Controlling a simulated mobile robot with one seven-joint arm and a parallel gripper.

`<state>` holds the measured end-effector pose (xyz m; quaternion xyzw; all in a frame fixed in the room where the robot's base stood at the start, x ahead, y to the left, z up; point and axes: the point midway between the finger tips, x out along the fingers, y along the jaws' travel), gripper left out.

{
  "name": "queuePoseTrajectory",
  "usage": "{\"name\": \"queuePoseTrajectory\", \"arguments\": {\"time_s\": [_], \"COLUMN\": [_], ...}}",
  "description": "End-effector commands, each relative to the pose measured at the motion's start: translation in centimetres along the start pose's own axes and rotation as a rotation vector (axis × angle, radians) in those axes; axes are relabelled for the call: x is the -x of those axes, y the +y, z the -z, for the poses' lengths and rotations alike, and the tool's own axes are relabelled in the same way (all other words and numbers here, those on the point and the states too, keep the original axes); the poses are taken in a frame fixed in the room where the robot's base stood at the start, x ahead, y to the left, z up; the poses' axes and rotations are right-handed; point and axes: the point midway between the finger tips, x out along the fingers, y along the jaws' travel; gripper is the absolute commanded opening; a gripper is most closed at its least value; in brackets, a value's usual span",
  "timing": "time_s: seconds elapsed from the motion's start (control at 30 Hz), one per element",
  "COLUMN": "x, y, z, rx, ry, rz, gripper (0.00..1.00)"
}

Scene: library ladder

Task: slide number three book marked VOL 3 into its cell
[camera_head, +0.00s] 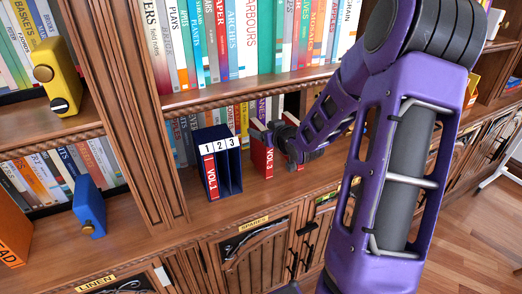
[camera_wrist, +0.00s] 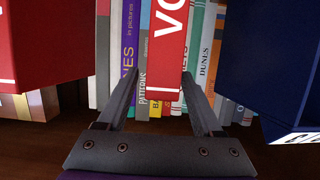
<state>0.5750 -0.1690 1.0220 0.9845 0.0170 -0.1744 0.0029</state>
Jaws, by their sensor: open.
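The red VOL 3 book (camera_head: 268,163) stands upright on the shelf ledge, right of the blue rack (camera_head: 233,178) with cells labelled 1, 2 and 3. A red VOL 1 book (camera_head: 211,176) is in cell 1; cells 2 and 3 look empty. My gripper (camera_head: 277,137) is open at the VOL 3 book's upper part. In the wrist view, a red spine (camera_wrist: 167,50) lettered "VO" shows between the open fingers, with gaps beside it; its number is out of frame. The blue rack (camera_wrist: 280,60) is at the right there.
Another red block (camera_wrist: 40,45) stands close at the left of the wrist view. Rows of books (camera_head: 240,45) fill the shelves behind. A yellow bookend (camera_head: 57,78) and a blue one (camera_head: 89,206) stand at the left. The ledge in front of the rack is clear.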

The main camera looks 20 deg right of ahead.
Motion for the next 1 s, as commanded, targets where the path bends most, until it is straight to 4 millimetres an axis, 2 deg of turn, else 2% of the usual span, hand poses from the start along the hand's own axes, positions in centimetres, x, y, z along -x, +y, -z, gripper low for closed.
{"name": "queuePoseTrajectory", "arguments": {"time_s": [0.1, 0.37, 0.73, 1.0], "x": [-1.07, -1.19, -1.16, -1.16], "y": [-0.01, 0.01, 0.02, 0.02], "z": [0.01, 0.03, 0.03, 0.03], "rx": [-0.001, 0.000, 0.000, 0.000], "ry": [0.000, -0.001, -0.001, -0.001], "rz": [0.000, -0.001, -0.001, -0.001], "gripper": [0.68, 0.66, 0.00, 0.00]}}
